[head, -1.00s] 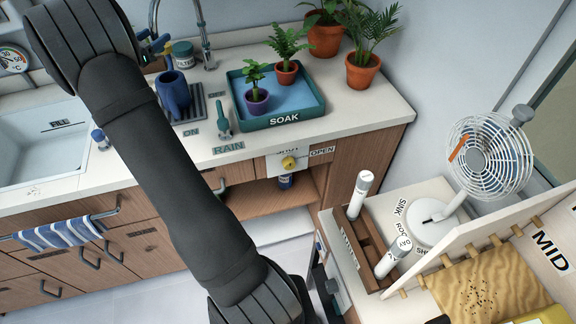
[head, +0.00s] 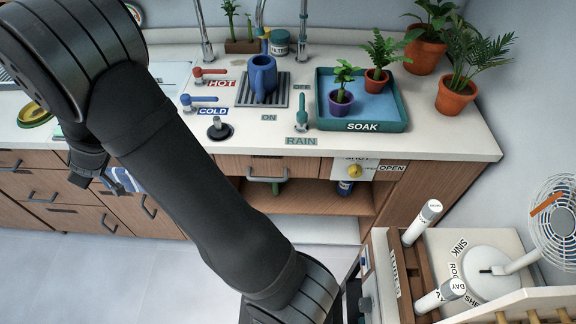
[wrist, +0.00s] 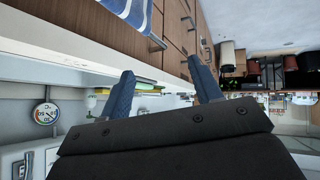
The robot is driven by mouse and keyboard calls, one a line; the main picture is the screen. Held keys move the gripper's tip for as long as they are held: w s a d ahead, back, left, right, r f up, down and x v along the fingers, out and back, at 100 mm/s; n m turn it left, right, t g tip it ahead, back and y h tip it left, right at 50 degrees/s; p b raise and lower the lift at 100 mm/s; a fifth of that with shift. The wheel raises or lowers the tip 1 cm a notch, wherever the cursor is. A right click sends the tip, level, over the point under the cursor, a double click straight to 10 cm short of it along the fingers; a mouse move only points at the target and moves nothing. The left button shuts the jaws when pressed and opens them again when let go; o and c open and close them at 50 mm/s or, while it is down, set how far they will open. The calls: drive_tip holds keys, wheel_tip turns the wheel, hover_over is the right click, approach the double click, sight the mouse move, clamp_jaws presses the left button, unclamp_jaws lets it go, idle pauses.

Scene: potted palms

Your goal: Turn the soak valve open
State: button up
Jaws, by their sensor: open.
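The soak valve is a yellow knob (head: 354,171) on a white plate (head: 366,163) on the cabinet front below the counter edge. "OPEN" is written to its right, and "SHUT" above it is partly cut off by the counter edge. The teal soak tray (head: 395,122), marked "SOAK", stands on the counter above it with two potted plants. My gripper (head: 107,184) is far left of the valve, in front of the drawers near the striped towel. In the wrist view my gripper (wrist: 165,86) has its blue fingers apart with nothing between them; the valve is not identifiable there.
A rain lever (head: 302,112), hot and cold taps, and a blue jug (head: 263,78) stand on the counter. A side unit with white cylinders (head: 421,222) and a fan (head: 560,215) stands at the right.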

drive_tip(key=s+f+n+g, duration=0.3)
drive_tip(key=s, duration=0.8)
drive_tip(key=w+d+f+m+t+h, duration=0.35)
drive_tip(key=w+d+f, duration=0.35)
drive_tip(key=d, duration=0.4)
drive_tip(key=w+d+f+m+t+h, duration=0.2)
drive_tip(key=w+d+f+m+h, duration=0.2)
drive_tip(key=w+d+f, duration=0.5)
drive_tip(key=s+d+r+m+g+h, duration=0.15)
drive_tip(key=d+h, duration=0.25)
drive_tip(key=d, duration=0.7)
drive_tip(key=s+d+m+h, duration=0.2)
drive_tip(key=d+h, duration=0.2)
drive_tip(key=d, duration=0.7)
drive_tip(key=s+d+r+m+g+h, duration=0.15)
drive_tip(key=d+h, duration=0.25)
drive_tip(key=d, duration=0.7)
drive_tip(key=m+t+h, duration=0.2)
drive_tip(key=h, duration=0.1)
approach(351, 174)
drive_tip(key=x, duration=0.9)
drive_tip(key=shift+d, duration=0.1)
